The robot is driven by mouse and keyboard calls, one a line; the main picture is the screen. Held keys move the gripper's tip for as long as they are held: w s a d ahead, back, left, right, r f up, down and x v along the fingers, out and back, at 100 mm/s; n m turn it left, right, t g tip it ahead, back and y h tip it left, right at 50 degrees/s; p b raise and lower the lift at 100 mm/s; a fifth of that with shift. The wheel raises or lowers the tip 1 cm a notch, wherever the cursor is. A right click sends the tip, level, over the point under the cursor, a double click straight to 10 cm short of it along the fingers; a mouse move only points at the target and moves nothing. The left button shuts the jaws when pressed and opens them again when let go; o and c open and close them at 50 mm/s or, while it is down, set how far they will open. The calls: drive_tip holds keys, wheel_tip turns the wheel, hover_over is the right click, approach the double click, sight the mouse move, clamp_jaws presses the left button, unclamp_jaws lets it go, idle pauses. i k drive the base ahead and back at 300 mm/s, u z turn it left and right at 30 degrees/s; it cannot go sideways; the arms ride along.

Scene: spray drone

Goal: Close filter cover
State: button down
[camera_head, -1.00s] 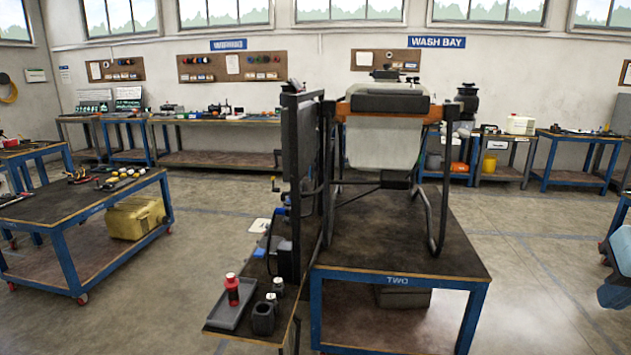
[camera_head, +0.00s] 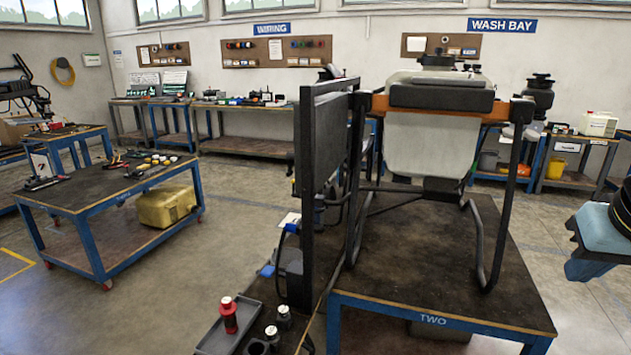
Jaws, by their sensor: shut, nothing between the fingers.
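The spray drone stands on the blue-framed table marked TWO (camera_head: 440,313), right of the middle. It has a white tank (camera_head: 430,140) with a black lid (camera_head: 442,95), an orange crossbar (camera_head: 378,104) and black tube legs (camera_head: 503,200). A tall, flat dark panel (camera_head: 325,165) stands upright at its left side. I cannot make out which part is the filter cover or whether it is open; the panel and frame hide part of the drone.
A narrow side shelf at the front holds a grey tray (camera_head: 213,340) with a red-and-white bottle (camera_head: 229,315), beside small dark jars (camera_head: 284,316). A tool table (camera_head: 75,200) stands left, with a yellow container (camera_head: 166,204) below. A light-blue object (camera_head: 605,235) is at the right edge. Floor between the tables is clear.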

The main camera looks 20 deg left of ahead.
sight(329, 191)
drive_tip(key=u, duration=0.3)
drive_tip(key=i, duration=0.9)
drive_tip(key=u, duration=1.1)
drive_tip(key=i, duration=0.7)
drive_tip(key=u, duration=0.5)
drive_tip(key=k, duration=0.8)
drive_tip(key=u, duration=0.15)
drive_tip(key=i, duration=0.85)
drive_tip(key=u, duration=0.35)
